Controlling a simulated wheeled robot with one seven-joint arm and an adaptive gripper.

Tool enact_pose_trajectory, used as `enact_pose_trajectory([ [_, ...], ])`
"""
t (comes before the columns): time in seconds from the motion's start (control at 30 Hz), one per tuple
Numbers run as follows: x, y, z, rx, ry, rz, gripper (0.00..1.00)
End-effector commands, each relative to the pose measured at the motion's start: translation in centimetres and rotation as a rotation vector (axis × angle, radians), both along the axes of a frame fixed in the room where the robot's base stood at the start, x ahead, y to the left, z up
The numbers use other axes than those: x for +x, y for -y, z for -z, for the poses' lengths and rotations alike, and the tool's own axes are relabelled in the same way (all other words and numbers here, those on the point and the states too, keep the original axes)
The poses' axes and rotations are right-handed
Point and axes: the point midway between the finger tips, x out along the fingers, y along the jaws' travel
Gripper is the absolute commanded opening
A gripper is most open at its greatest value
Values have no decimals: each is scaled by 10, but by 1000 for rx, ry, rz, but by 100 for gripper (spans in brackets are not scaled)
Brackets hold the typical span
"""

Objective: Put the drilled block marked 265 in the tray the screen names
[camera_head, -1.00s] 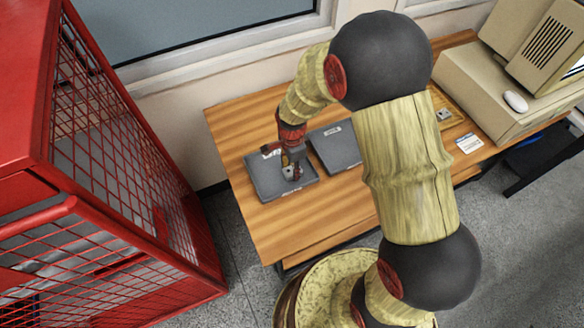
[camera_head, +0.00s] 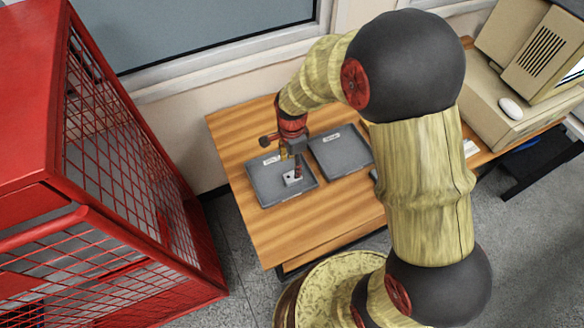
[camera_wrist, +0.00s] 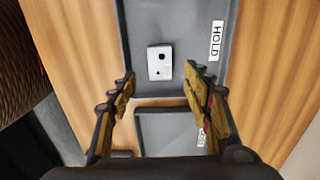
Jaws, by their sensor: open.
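The drilled block (camera_head: 291,179) is pale grey and lies flat in the left grey tray (camera_head: 268,192). In the wrist view the block (camera_wrist: 159,63) shows two dark holes; I cannot read a number on it. That tray (camera_wrist: 188,22) bears a label reading HOLD. My gripper (camera_head: 298,174) is above the tray, close to the block. In the wrist view my gripper (camera_wrist: 160,82) has its fingers spread, with nothing held; the block appears beyond the fingertips, apart from them. The monitor's screen (camera_head: 575,78) is edge-on at the right and unreadable.
A second grey tray (camera_head: 337,158), which looks empty, lies right of the first on the wooden table (camera_head: 320,215). Its label is too small to read. A red mesh cage (camera_head: 120,180) stands at the left. A mouse (camera_head: 511,108) sits on the beige machine. My arm hides the table's middle.

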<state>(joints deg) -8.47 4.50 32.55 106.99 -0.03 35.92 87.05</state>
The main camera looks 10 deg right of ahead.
Motion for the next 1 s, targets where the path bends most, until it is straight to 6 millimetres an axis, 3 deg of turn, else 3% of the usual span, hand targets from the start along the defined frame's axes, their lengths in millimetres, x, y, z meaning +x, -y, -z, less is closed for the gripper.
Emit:
enact_pose_trajectory([
  [0.1,0,0,-24,0,1,0,49],
  [0.47,-2,3,-66,2,21,-47,49],
  [0.67,-22,19,-142,-5,122,-305,49],
  [0.8,-52,33,-199,-39,208,-539,49],
  [1.0,-107,51,-260,-129,315,-870,49],
])
